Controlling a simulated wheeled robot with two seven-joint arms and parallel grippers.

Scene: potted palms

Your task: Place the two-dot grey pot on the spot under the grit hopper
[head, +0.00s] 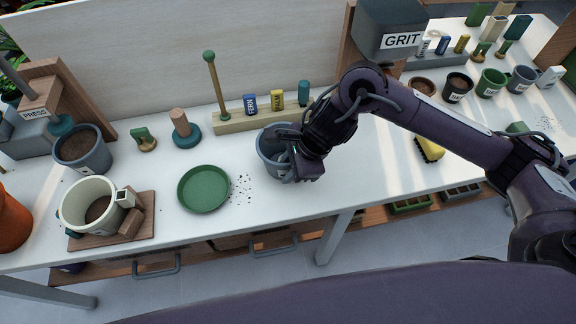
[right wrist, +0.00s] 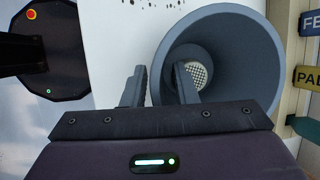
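A blue-grey pot (head: 268,150) stands at the middle of the white bench; no dots show on the side I see. My right gripper (head: 287,165) is at its right rim. In the right wrist view the pot (right wrist: 235,50) is empty, with a pale mesh at its bottom. There my right gripper (right wrist: 160,85) has one finger inside the pot and one outside, close together about the wall. The grit hopper (head: 393,28) hangs at the back right. My right arm hides much of the bench below it, and I cannot make out the spot. My left gripper is out of view.
A wooden rack (head: 262,118) with small labelled blocks stands behind the pot. A green saucer (head: 204,188) and dark crumbs lie to its left. Another grey pot (head: 88,158) stands by the press. Several small pots, including a black one (head: 457,87), stand at the right.

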